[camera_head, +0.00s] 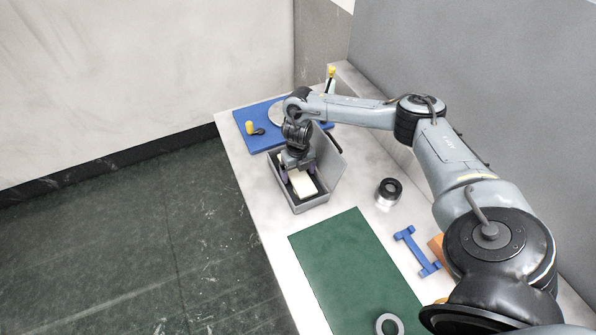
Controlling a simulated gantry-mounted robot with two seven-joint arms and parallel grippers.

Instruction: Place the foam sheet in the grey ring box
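The grey ring box (312,204) stands on the pale bench, with its lid (330,158) open on the right side. The cream foam sheet (304,185) shows within the box outline, under my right gripper (298,170). Part of the sheet is hidden beneath the gripper. The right gripper points down at the box, with its fingers apart on either side of the sheet. I cannot tell whether they touch the sheet, or whether it rests on the box floor. My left gripper is not in view.
A blue board (252,117) lies behind the box with a yellow-topped item (250,127) and a round disc. A dark-and-silver cylinder (388,191), a green mat (350,262), a blue bracket (416,250) and a grey ring (389,324) lie nearer. Walls border the bench's back and right.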

